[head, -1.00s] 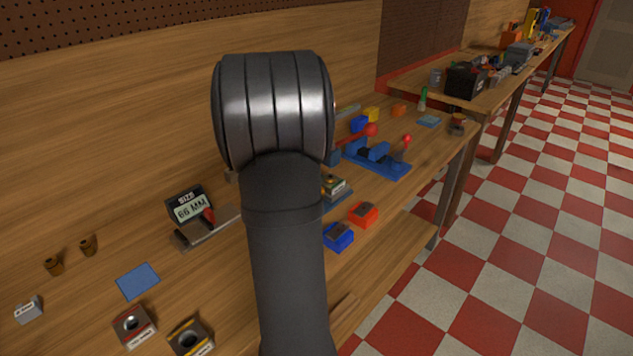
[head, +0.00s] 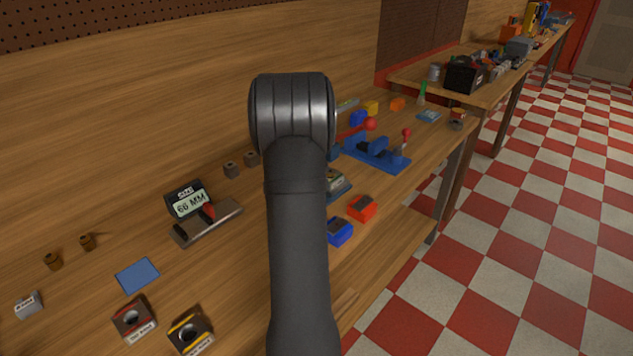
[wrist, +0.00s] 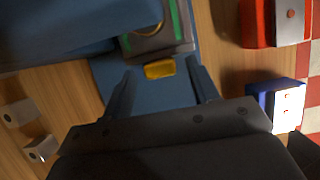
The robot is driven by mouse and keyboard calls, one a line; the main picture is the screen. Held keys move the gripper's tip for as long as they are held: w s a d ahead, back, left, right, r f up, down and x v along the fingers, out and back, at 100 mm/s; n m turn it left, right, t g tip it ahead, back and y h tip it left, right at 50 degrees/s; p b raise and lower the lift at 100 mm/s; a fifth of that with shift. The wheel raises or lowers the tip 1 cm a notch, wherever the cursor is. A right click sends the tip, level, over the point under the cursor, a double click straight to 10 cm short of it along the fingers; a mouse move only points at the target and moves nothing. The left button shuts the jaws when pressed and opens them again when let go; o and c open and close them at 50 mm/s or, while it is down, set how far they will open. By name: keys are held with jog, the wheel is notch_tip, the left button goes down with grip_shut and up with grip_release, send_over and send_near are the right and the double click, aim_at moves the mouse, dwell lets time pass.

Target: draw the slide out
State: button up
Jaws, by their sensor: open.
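My gripper (wrist: 161,72) is open in the wrist view, its two dark fingers apart. A yellow tab (wrist: 160,69) lies between the fingertips, with a gap visible on both sides. The tab is at the near end of a grey piece with green strips (wrist: 155,42), which looks like the slide. This sits on a blue base (wrist: 165,92), partly under a larger blue body (wrist: 70,30). In the head view my arm hides most of this device; only its right part (head: 337,184) shows. My fingers are hidden there.
A red block (wrist: 275,22) and a blue block (wrist: 272,104) stand to the right in the wrist view. Two small grey-brown blocks (wrist: 20,112) lie at the left. A size display (head: 188,202) and a blue clamp-like device (head: 378,155) stand on the bench.

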jog(key=shift+w+d+f, duration=0.15)
jog(key=shift+w+f, duration=0.05)
jog(key=shift+f, duration=0.35)
grip_shut()
jog(key=s+a, duration=0.8)
grip_release()
